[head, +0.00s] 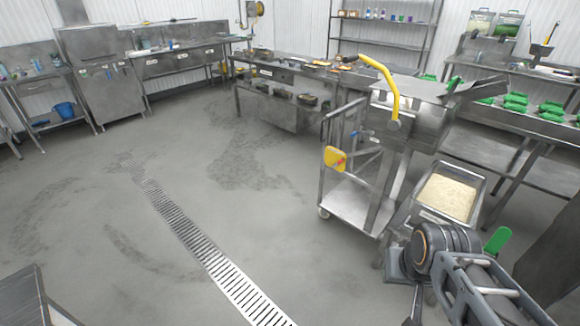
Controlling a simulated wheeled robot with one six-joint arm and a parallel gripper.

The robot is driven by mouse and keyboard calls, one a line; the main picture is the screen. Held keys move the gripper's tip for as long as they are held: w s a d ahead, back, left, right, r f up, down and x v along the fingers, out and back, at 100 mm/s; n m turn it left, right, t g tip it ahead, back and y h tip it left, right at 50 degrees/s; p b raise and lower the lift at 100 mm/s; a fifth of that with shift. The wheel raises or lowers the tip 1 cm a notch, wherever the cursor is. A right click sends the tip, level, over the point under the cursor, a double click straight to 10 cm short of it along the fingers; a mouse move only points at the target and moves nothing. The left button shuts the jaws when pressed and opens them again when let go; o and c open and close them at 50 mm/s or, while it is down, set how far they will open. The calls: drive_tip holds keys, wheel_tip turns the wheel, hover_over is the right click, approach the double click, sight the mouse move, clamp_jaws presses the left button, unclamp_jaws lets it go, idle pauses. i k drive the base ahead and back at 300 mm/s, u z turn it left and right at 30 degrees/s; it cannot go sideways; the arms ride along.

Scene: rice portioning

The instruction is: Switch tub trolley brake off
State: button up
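A steel tub (470,222) filled with pale rice (448,196) is at the right of centre. It appears to rest on a low trolley, whose lower part is hidden behind my arm. A green paddle-shaped piece (498,240) stands up just right of my arm; I cannot tell whether it is the brake lever. My arm comes in from the lower right, in front of the tub. The gripper fingers cannot be made out clearly, so their opening and any contact cannot be told.
Left of the tub stands a steel wheeled frame (352,203) with a yellow plate (335,159) and a curved yellow handle (390,85). Steel benches (535,123) with green items stand at right. A drain grate (205,245) crosses the open floor at left.

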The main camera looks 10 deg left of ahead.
sight(364, 205)
drive_tip(key=u, duration=0.05)
drive_tip(key=i, duration=2.35)
drive_tip(key=u, duration=0.4)
